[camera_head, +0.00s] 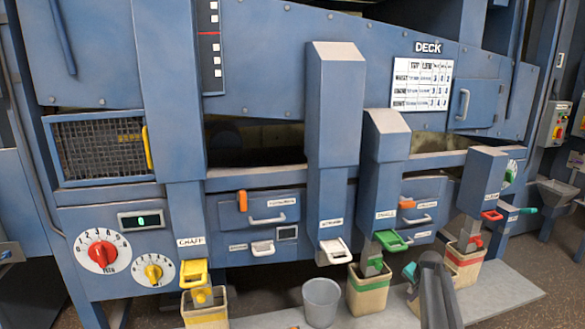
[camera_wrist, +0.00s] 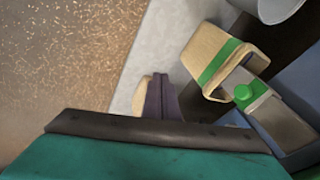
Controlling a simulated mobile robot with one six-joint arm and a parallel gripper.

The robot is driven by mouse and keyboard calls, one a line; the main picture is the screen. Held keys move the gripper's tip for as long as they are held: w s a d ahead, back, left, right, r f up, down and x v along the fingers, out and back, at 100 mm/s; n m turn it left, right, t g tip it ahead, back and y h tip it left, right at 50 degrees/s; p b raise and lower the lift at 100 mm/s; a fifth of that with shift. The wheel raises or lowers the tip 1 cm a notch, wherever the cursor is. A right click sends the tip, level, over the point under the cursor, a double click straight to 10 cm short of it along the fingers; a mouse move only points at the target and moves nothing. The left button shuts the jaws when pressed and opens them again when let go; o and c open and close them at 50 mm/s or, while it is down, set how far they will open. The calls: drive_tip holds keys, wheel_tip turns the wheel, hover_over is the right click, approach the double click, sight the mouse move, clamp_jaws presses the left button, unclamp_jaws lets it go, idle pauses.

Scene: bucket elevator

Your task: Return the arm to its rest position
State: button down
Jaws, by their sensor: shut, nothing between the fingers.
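My arm (camera_head: 437,292) shows as a dark grey link at the bottom right of the head view, in front of the sacks under the machine. In the wrist view my gripper (camera_wrist: 161,97) shows as dark fingers closed together with nothing held, beyond a teal body with a dark edge. The fingers appear over the pale floor strip, left of a beige sack with a green band (camera_wrist: 215,62). A small beige shape beside the fingers is partly hidden.
The blue machine (camera_head: 255,45) fills the head view, with chutes and coloured handles. A grey bucket (camera_head: 321,302) stands between the yellow-banded sack (camera_head: 205,314) and the green-banded sack (camera_head: 367,295). A red-banded sack (camera_head: 464,264) is further right. Brown floor (camera_wrist: 60,60) is open at left.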

drive_tip(key=s+a+f+n+g+y, duration=0.1)
drive_tip(key=s+a+f+n+g, duration=0.35)
drive_tip(key=s+a+f, duration=1.85)
drive_tip(key=s+a+f+n+g, duration=0.1)
drive_tip(key=s+a+f+g, duration=0.15)
drive_tip(key=s, duration=0.65)
drive_tip(key=s+a+f+n+g, duration=0.15)
drive_tip(key=s+f, duration=0.25)
drive_tip(key=s, duration=0.5)
drive_tip(key=s+r+n+g, duration=0.1)
drive_tip(key=s+n, duration=0.3)
drive_tip(key=s, duration=0.9)
drive_tip(key=shift+s+a+r+n, duration=0.25)
drive_tip(key=shift+a+r+n, duration=0.05)
drive_tip(key=shift+r, duration=0.2)
drive_tip(key=shift+g, duration=0.25)
